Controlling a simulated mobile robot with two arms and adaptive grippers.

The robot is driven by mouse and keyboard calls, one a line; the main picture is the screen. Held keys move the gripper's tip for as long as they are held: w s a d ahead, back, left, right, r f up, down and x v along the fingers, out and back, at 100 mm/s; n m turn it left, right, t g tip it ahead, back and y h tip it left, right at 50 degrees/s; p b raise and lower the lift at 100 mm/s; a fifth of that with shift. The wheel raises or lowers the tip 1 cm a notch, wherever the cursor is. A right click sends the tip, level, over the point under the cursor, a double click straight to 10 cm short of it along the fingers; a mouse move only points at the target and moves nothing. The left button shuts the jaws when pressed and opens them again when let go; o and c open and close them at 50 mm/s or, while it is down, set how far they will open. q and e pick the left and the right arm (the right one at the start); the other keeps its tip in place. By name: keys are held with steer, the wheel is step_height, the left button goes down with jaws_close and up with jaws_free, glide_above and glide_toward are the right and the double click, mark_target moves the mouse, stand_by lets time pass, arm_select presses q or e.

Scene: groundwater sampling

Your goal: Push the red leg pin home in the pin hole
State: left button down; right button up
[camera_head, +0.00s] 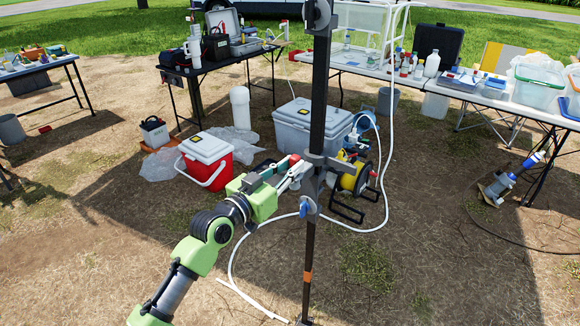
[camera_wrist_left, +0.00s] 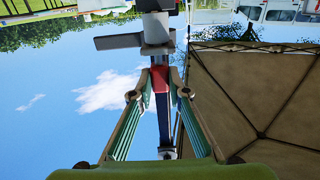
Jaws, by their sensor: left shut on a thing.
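My left gripper (camera_head: 293,169) reaches in from the lower left to a dark upright leg (camera_head: 316,100). It is shut on the red leg pin (camera_head: 295,159), whose red part shows at the fingertips. In the left wrist view the red pin (camera_wrist_left: 160,78) sits between the two fingertips (camera_wrist_left: 159,94), in front of the grey collar (camera_wrist_left: 155,28) and leg. The pin hole itself is hidden, so I cannot tell how deep the pin sits. My right gripper is out of view.
A blue-handled clamp (camera_head: 308,207) is on the leg below the collar. A yellow cable reel (camera_head: 354,178), a grey cooler (camera_head: 300,128) and a red cooler (camera_head: 204,160) stand behind. A white hose (camera_head: 232,262) runs along the ground. Bare ground is free at the right front.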

arm_select(q)
steer(key=shift+f+b, duration=0.65)
steer(key=shift+f, duration=0.1)
steer(key=c, duration=1.8)
jaws_free()
steer(key=shift+c, duration=0.2)
steer(key=v, duration=1.2)
